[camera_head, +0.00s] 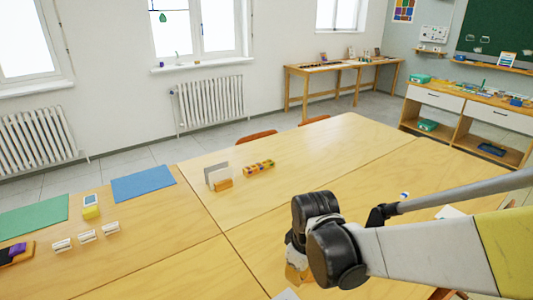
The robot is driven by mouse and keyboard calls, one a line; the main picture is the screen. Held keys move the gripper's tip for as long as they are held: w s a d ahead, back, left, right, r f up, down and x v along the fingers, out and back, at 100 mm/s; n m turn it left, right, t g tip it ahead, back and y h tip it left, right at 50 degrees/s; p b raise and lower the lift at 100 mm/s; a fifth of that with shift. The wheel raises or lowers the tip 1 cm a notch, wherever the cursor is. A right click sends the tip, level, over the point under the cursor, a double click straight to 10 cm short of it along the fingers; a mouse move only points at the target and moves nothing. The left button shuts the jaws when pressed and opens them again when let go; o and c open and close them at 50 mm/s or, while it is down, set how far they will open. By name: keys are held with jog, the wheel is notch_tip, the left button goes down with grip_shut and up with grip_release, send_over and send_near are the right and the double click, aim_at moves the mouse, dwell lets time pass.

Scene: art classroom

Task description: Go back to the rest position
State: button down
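My gripper (298,272) hangs over the near middle of the wooden table (320,150), at the end of my arm, which reaches in from the right edge. The black wrist joints cover most of it. An orange-yellow part shows just below the wrist, and I cannot tell whether it belongs to the gripper or to something it holds. The fingertips are not clear, so I cannot see whether they are open or shut.
A card holder (218,178) and a tray of coloured pieces (259,168) stand on the table. A blue mat (143,183), a green mat (34,216) and several small white blocks (87,236) lie left. The table's far right is clear. Chairs (257,137) stand behind.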

jog(key=s+d+r+m+t, duration=0.5)
jog(key=s+d+r+m, duration=0.4)
jog(key=d+r, duration=0.2)
jog(key=shift+s+r+m+t, duration=0.3)
jog(key=shift+s+r+m, duration=0.1)
jog(key=shift+r, duration=0.2)
